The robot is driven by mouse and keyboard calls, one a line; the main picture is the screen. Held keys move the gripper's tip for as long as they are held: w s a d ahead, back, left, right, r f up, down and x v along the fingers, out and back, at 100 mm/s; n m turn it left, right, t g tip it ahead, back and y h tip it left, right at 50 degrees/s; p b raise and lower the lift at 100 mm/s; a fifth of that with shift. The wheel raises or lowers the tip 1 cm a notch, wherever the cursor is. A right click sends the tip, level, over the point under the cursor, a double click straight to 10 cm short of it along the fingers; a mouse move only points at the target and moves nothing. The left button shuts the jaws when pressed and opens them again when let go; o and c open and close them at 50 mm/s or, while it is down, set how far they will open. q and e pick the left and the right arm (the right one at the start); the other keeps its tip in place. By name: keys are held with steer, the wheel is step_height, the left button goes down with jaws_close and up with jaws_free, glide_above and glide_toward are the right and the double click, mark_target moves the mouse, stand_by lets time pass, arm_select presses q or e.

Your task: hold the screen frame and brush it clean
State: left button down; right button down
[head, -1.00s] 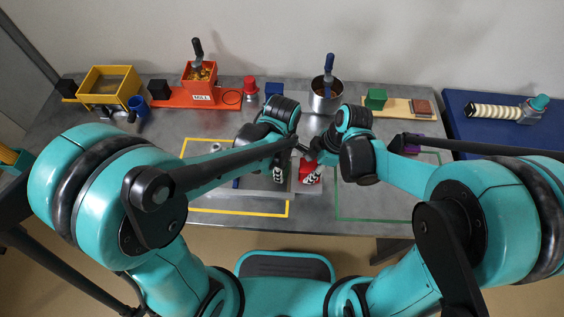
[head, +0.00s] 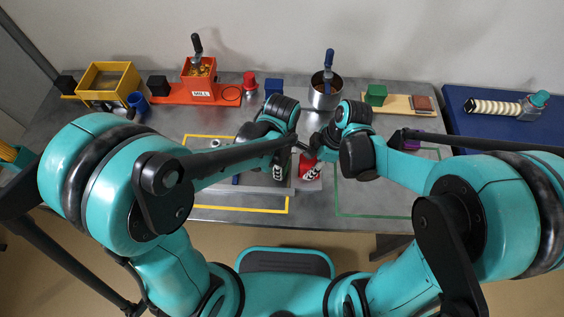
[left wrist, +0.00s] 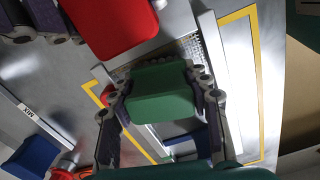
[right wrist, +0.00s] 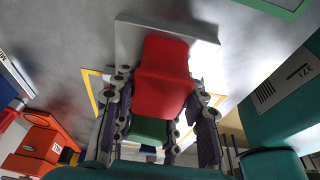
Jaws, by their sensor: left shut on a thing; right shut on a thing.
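The screen frame (left wrist: 225,80) shows in the left wrist view as pale rails around grey mesh, with a green grip block (left wrist: 160,97). My left gripper (left wrist: 161,85) is shut on that green block. In the head view the frame is largely hidden under my left arm, inside the yellow outline. My right gripper (right wrist: 163,90) is shut on a red block (right wrist: 163,75), which seems to be the brush's handle. The red block also shows in the head view (head: 311,163), beside the frame's right edge. The bristles, and whether they touch the mesh, cannot be made out.
An orange mill (head: 200,90), a yellow tray (head: 83,93) and a steel pot (head: 325,98) stand along the back. A green block (head: 376,95) is at back right. A blue mat (head: 465,132) lies at far right. The green-outlined area (head: 375,217) looks mostly clear.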

arm_select(q)
steer(key=shift+f, duration=0.2)
steer(key=shift+a+r, duration=0.1)
steer(key=shift+a, duration=2.7)
steer(key=shift+d, duration=0.1)
steer(key=shift+d, duration=1.4)
steer(key=shift+d+f, duration=0.2)
steer(key=shift+d, duration=1.1)
